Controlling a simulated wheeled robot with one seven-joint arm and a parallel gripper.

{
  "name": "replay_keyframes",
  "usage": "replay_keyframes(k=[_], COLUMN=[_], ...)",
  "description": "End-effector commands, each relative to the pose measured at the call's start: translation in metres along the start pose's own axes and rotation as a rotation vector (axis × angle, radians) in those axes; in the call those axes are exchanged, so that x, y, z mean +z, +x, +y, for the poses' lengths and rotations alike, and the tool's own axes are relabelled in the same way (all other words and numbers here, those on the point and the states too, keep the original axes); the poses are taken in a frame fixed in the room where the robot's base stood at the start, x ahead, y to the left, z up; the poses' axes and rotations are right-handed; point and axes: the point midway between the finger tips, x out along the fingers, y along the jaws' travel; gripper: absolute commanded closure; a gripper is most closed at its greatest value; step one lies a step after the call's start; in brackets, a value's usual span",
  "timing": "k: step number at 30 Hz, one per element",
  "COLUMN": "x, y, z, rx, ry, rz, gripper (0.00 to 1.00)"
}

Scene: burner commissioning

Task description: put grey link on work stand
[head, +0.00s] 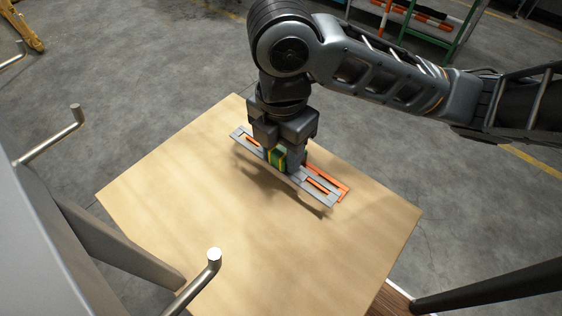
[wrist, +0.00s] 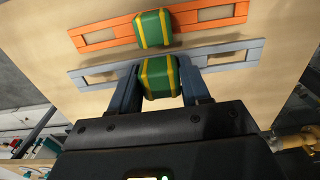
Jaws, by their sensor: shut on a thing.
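The grey link (head: 238,137) is a long flat bar with slots near its ends and a green block with yellow stripes at its middle. My gripper (head: 280,160) is shut on this green block, one finger on each side; the wrist view shows the grip clearly (wrist: 160,80). The link appears level and casts a shadow on the wooden top below, so it seems a little above it. The wooden top (head: 160,190) looks like the work stand, though I cannot be sure. The fingers hide part of the link in the head view.
A similar orange link (head: 343,188) with its own green block (wrist: 153,29) lies on the wooden top, just beyond and beside the grey link. The near and left parts of the top are clear. Bent metal handles (head: 215,256) stick out from a grey body at the left.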

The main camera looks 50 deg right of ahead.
Motion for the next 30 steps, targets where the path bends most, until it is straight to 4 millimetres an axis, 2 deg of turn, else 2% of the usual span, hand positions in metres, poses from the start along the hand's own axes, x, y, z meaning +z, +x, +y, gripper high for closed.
replay_keyframes(k=[4, 11, 23, 24, 30], x=[-0.002, -0.001, -0.001, -0.001, -0.001], y=[0.011, 0.041, 0.043, 0.043, 0.043], z=[0.0, 0.0, 0.0, 0.0, 0.0], rx=[-0.002, -0.001, -0.001, 0.0, 0.0], ry=[0.001, 0.002, 0.0, 0.0, 0.0], rz=[0.002, 0.002, 0.001, 0.001, 0.0], gripper=[0.87, 0.87, 0.87, 0.49, 0.3])
